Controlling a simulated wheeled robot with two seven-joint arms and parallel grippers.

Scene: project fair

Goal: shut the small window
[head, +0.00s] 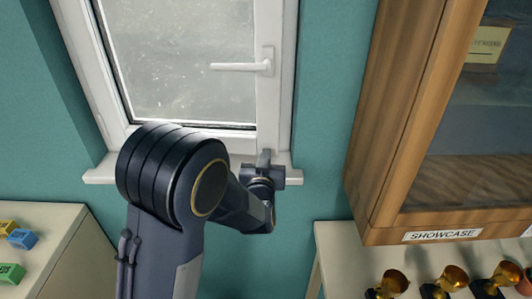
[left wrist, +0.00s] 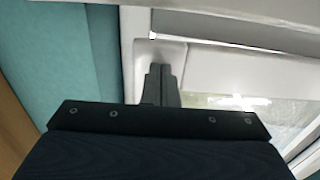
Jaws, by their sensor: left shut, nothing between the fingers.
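The small window (head: 268,98) has a white sash and frame in the teal wall, with a pale, speckled pane. Its white handle (head: 240,66) lies level on the right side of the sash, pointing left. The sash looks flush or nearly flush with the frame; I cannot tell if a narrow gap is left. My left gripper (head: 264,157) is shut and empty at the lower right corner of the window, just by the sill. In the left wrist view, its closed fingers (left wrist: 164,84) are against or close to white window framing; contact is unclear. My right gripper is out of view.
The white sill (head: 104,174) juts out below the window. A wooden showcase (head: 388,120) with a glass front hangs at the right, above a pale top with several gold trophies (head: 447,280). A pale cabinet (head: 60,228) with coloured blocks (head: 22,239) stands at lower left.

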